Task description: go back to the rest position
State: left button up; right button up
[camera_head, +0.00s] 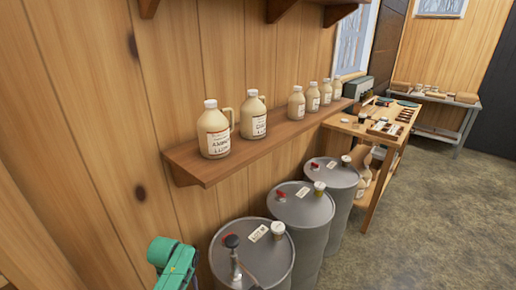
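The task names no object. Several cream jugs with white caps stand upright on a wooden wall shelf (205,177). The nearest jug (214,140) and the one beside it (253,118) are large, with handles and labels. Several smaller jugs (312,98) stand farther along the shelf.
Three grey drums stand below the shelf: near (268,262), middle (302,208) and far (333,175). A wooden table (390,128) with small items stands beyond. The floor (440,220) at right is clear.

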pick_arm(q)
jog(key=s+a+f+m+b, duration=0.1)
jog(key=s+f+m, duration=0.1)
jog(key=s+f, duration=0.65)
jog(key=s+a+f+m, duration=0.15)
jog(key=s+f, duration=0.35)
jog(key=f, duration=0.7)
jog(key=s+f+m, duration=0.3)
jog(key=s+f, duration=0.2)
jog(key=s, duration=0.6)
jog(key=s+f+m+b, duration=0.1)
jog(key=s+f+m, duration=0.2)
jog(key=s, duration=0.8)
notch_tip(320, 180, down, 2)
jog(key=shift+s+d+f+t, duration=0.15)
jog(key=shift+s+d+t, duration=0.05)
jog(key=shift+t, duration=0.2)
pick_arm(e)
jog(key=shift+w+f, duration=0.15)
jog(key=shift+f, duration=0.45)
jog(key=shift+w+f, duration=0.15)
jog(key=shift+f, duration=0.45)
